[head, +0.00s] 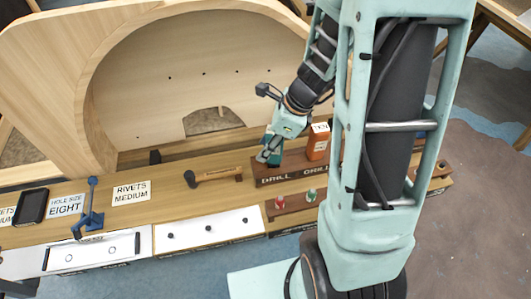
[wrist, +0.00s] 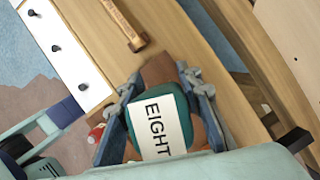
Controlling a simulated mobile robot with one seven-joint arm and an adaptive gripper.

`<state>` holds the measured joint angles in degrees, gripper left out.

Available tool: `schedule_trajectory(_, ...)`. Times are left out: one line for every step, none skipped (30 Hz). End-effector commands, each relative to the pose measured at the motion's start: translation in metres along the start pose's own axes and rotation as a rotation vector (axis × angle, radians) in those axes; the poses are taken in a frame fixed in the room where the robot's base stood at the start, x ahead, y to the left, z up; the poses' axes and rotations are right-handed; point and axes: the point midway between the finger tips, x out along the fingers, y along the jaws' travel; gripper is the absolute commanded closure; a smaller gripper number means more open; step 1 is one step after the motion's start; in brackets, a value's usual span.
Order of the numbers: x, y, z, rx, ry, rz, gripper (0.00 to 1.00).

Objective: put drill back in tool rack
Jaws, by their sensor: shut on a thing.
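My gripper (head: 268,155) is shut on a teal drill (head: 273,147), just above or at the left part of the dark brown tool rack (head: 262,171), which has "DRILL" lettering on its front. In the wrist view the drill (wrist: 145,104) sits between both fingers, with a white label reading "EIGHT". Its lower end is hidden, so I cannot tell whether it touches the rack. An orange drill (head: 318,142) with a white label stands in the rack to the right. My arm hides part of the rack.
A hammer (head: 212,176) lies left of the rack, and small red (head: 279,201) and green (head: 311,194) pieces stand in front. Farther left are a label card (head: 131,192), a blue tool (head: 92,205) and a black device (head: 32,206). A curved wooden frame (head: 85,50) rises behind.

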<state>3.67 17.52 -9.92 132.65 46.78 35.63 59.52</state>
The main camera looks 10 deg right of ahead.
Motion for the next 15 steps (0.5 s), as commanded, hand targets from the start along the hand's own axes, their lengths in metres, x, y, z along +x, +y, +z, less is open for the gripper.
schedule_trajectory(0.0104, -0.0005, -0.0037, -0.001, -0.001, -0.001, 1.00)
schedule_trajectory(0.0127, -0.0005, -0.0046, -0.001, -0.001, -0.002, 1.00)
schedule_trajectory(0.0149, -0.0006, -0.0055, -0.001, -0.001, -0.002, 1.00)
schedule_trajectory(0.0159, -0.0006, -0.0058, -0.001, -0.001, -0.002, 1.00)
schedule_trajectory(0.0163, -0.0006, -0.0060, -0.001, -0.001, -0.002, 1.00)
schedule_trajectory(0.0161, -0.0006, -0.0059, -0.001, -0.001, -0.002, 1.00)
schedule_trajectory(0.0157, -0.0006, -0.0057, -0.001, -0.001, -0.002, 1.00)
schedule_trajectory(0.0151, -0.0006, -0.0055, -0.001, -0.001, -0.002, 1.00)
schedule_trajectory(0.0146, -0.0006, -0.0052, -0.001, -0.001, -0.002, 1.00)
schedule_trajectory(0.0144, -0.0006, -0.0051, -0.001, -0.002, -0.002, 1.00)
schedule_trajectory(0.0144, -0.0006, -0.0051, -0.001, -0.002, -0.002, 1.00)
schedule_trajectory(0.0143, -0.0006, -0.0051, -0.001, -0.001, -0.002, 1.00)
schedule_trajectory(0.0145, -0.0005, -0.0051, -0.001, -0.001, -0.002, 1.00)
schedule_trajectory(0.0150, -0.0005, -0.0053, -0.001, -0.001, -0.002, 1.00)
schedule_trajectory(0.0163, -0.0005, -0.0059, -0.001, -0.001, -0.002, 1.00)
